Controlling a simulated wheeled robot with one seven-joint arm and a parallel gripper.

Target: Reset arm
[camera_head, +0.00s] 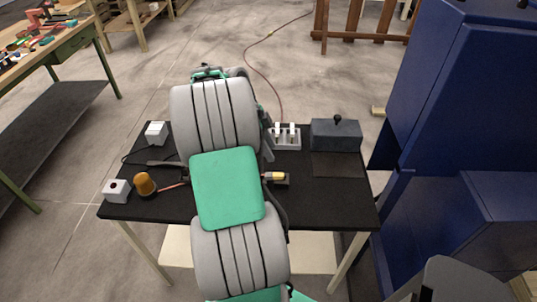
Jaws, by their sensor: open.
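My arm rises through the middle of the view, with grey ribbed links and a green cover, and stands in front of the black table (330,205). Its far end bends away behind the upper grey link. My gripper's fingers are hidden behind the arm, so I cannot see them or what is between them.
On the table are a grey box with a black knob (335,134), a white block with upright pieces (286,138), an orange dome (144,183), a white box with a dark button (117,190) and another white box (156,133). A blue machine (450,110) stands right. A workbench (50,48) is left.

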